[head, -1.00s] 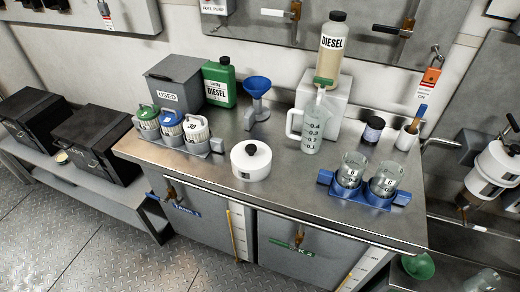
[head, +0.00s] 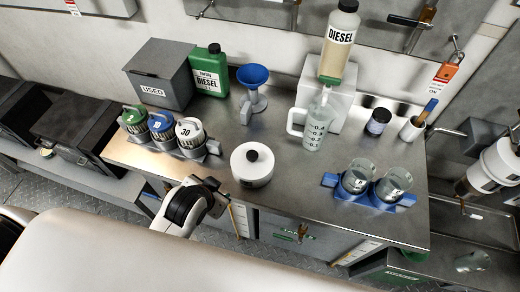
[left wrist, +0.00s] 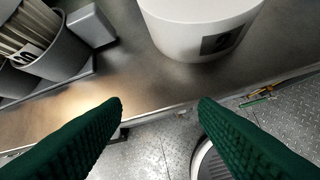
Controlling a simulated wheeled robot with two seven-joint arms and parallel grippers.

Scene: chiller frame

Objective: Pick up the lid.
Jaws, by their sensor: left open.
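A round white pot with a black knob on its white lid (head: 252,157) stands on the metal bench near its front edge. I cannot make out a seam between lid and pot. In the left wrist view the white pot wall (left wrist: 190,30) with a dark square label shows at the top; the knob is out of frame. My left gripper (left wrist: 162,104) has green ribbed fingers, spread apart with nothing between them. It is at the bench's front edge, apart from the pot. In the head view my left wrist is left and in front of the pot. My right gripper is not in view.
Left of the pot, a grey rack (head: 205,150) holds several lidded cups. Two glass beakers (head: 357,176) sit in a blue holder to the right. Bench around the pot is clear.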

